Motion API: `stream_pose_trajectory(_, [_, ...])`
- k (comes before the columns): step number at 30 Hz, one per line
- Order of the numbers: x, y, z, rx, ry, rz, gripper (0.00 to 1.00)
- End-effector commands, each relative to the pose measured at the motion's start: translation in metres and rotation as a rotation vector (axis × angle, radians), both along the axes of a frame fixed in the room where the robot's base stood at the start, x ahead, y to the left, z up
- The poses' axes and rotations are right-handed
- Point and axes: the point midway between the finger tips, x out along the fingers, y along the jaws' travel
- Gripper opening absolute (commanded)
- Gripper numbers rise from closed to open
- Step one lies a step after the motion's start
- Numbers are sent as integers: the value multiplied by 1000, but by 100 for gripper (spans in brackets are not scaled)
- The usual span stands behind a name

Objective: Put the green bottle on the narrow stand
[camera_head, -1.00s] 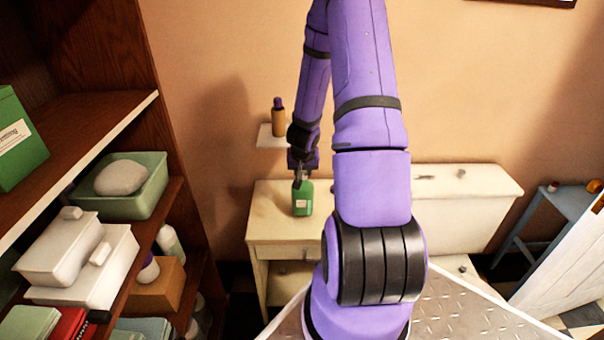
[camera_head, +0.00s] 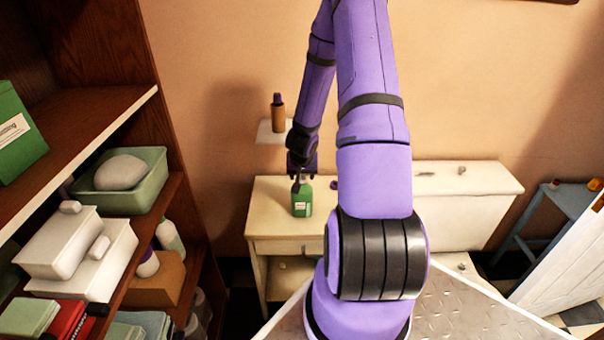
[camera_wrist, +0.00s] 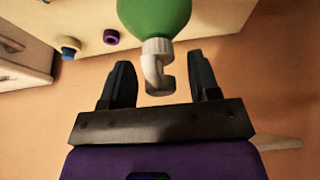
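The green bottle (camera_head: 302,202) stands upright, with a pale label, on the cream stand (camera_head: 268,218) against the wall. I cannot tell for sure whether this is the narrow stand the task names. My gripper (camera_head: 302,179) is right above the bottle. In the wrist view my gripper (camera_wrist: 162,82) is open, with a finger on each side of the bottle's white pump spout (camera_wrist: 155,68) and gaps on both sides. The green body of the bottle (camera_wrist: 155,15) shows beyond the fingers, cut off by the frame edge.
A small wall shelf (camera_head: 266,136) holds a brown bottle (camera_head: 278,117) behind my gripper. A purple-topped item (camera_head: 334,184) is right of the bottle, partly behind my arm. A white cabinet (camera_head: 465,180) stands to the right. Dark wooden shelves (camera_head: 95,110) full of boxes fill the left.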

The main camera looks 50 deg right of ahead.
Motion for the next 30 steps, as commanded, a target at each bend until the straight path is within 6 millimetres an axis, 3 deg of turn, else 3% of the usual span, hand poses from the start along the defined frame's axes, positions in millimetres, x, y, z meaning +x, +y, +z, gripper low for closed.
stream_pose_trajectory(8, [-1, 2, 8, -2, 1, 1, 56])
stream_pose_trajectory(30, [-24, 30, 97, -4, 1, 3, 56])
